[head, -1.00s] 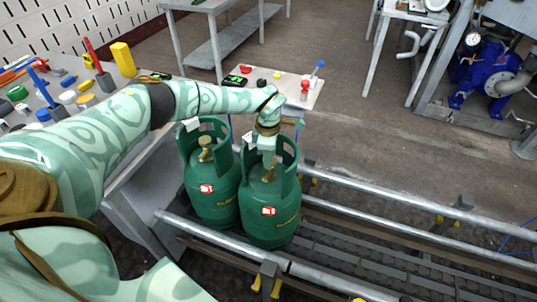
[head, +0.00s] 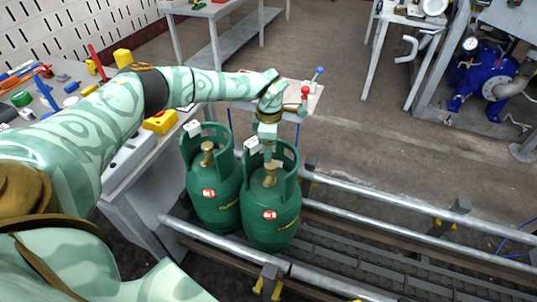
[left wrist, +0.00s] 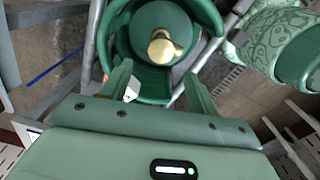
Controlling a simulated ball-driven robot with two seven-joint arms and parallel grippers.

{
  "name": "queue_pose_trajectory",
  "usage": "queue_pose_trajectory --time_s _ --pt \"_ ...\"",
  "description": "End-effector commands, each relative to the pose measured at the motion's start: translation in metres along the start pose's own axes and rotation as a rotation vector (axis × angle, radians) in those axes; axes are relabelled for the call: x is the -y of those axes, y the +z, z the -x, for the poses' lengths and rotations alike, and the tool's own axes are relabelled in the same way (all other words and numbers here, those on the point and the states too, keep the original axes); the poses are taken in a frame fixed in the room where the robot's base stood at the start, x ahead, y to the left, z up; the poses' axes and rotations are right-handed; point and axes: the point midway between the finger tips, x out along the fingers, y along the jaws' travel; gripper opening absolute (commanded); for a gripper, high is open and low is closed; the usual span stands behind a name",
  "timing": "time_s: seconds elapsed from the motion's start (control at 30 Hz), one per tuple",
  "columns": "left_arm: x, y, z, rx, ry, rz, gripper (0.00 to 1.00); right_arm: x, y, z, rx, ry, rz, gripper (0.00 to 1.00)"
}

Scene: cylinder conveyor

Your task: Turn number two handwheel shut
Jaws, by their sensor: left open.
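Two green gas cylinders stand side by side on the conveyor, the left one (head: 214,190) and the right one (head: 270,218). Each has an open collar and a brass valve on top, the left valve (head: 208,153) and the right valve (head: 270,176). White tags sit on the collar rims; their marks are too small to read in the head view. My left gripper (head: 267,140) is open above the right cylinder's collar. In the left wrist view its two fingers (left wrist: 158,72) are apart and empty, with a brass valve (left wrist: 162,47) beyond them. My right gripper is out of view.
A silver rail (head: 375,202) runs along the conveyor's dark roller bed (head: 360,257). A workbench with small coloured parts lies at the left. A small table with a red and a blue knob (head: 318,71) stands behind the cylinders. A blue pump (head: 487,72) is far right.

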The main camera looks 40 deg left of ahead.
Motion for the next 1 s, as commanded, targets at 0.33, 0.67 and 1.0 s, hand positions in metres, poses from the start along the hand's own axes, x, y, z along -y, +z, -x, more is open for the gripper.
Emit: queue_pose_trajectory --time_s 0.33,0.67,1.0 --pt "-0.001 0.000 0.084 0.001 0.003 0.000 0.60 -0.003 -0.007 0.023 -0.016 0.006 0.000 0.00" --pt "0.000 0.000 0.097 -0.001 0.000 0.000 0.60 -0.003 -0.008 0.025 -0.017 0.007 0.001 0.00" --pt "0.000 0.000 0.097 0.000 0.000 0.000 0.60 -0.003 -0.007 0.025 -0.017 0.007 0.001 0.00"
